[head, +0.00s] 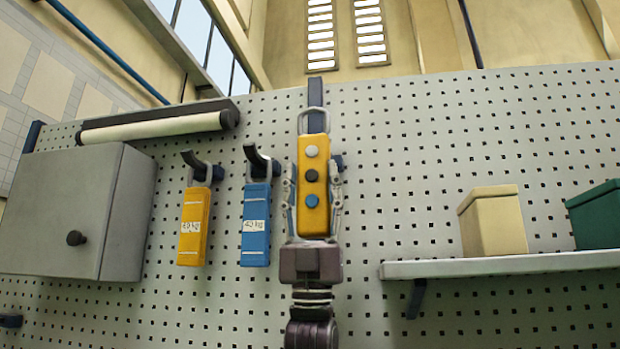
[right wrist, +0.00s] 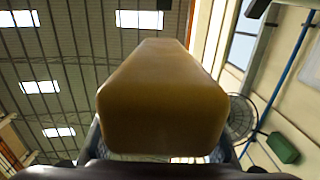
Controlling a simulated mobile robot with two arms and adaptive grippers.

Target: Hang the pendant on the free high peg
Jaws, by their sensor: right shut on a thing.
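In the right wrist view the pendant's underside (right wrist: 160,105) fills the middle. The loop's distance from the board cannot be told. My left gripper is not in view.
Left of the pendant, a blue tag block (head: 255,228) and a yellow one (head: 194,228) hang on dark hooks. A grey cabinet (head: 75,210) is further left. A shelf (head: 500,265) at right holds a beige bin (head: 492,222) and a green bin (head: 597,215).

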